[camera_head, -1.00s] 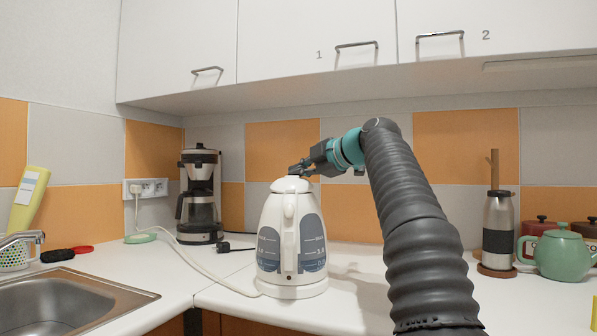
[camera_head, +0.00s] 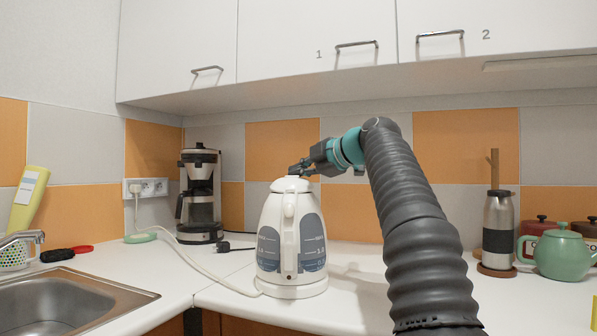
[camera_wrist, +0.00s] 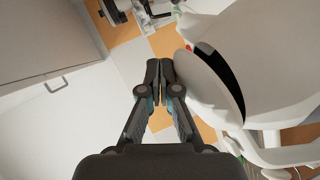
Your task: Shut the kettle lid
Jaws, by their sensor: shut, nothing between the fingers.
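The white kettle (camera_head: 276,228) stands upright on the counter, its handle facing me, with grey-blue windows on its sides. Its lid (camera_head: 291,185) sits at the top and looks almost level in the head view. In the wrist view, the lid (camera_wrist: 208,88) shows a dark gap between it and the kettle body (camera_wrist: 275,60), so it looks partly raised. My gripper (camera_head: 295,170) is just above the lid, shut and empty. In the wrist view, the closed fingertips (camera_wrist: 160,70) are beside the lid's edge; I cannot tell whether they touch it.
A coffee maker (camera_head: 200,195) stands behind the kettle to the left, and a sink (camera_head: 70,300) lies at the front left. A steel flask (camera_head: 498,222) and a green teapot (camera_head: 563,254) stand at the right. Wall cupboards (camera_head: 310,40) hang above. The kettle's cord (camera_head: 200,268) runs left.

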